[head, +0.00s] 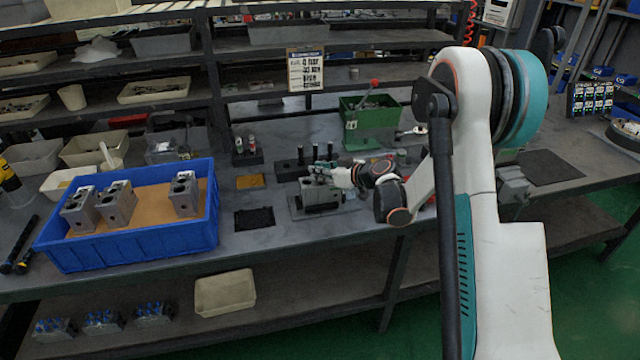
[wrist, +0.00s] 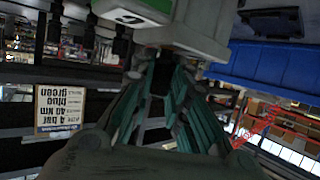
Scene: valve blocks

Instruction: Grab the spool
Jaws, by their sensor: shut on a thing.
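A grey metal valve block (head: 318,193) sits on a dark plate on the bench in the head view. My gripper (head: 322,168) is low over this block, pointing left. In the wrist view my gripper (wrist: 160,72) has its teal fingers closed together on a narrow dark piece, most likely the spool (wrist: 161,76). The fingers hide most of it, and I cannot tell how far it sits in the block. The block's pale face (wrist: 190,38) is close beyond the fingertips in the wrist view.
A blue crate (head: 140,250) with several metal blocks stands left. A small rack (head: 247,157) holds upright parts. A yellow mat (head: 250,182) and a black mat (head: 254,219) lie beside the work spot. A green bin (head: 370,125) is behind. A printed sign (head: 306,70) hangs above.

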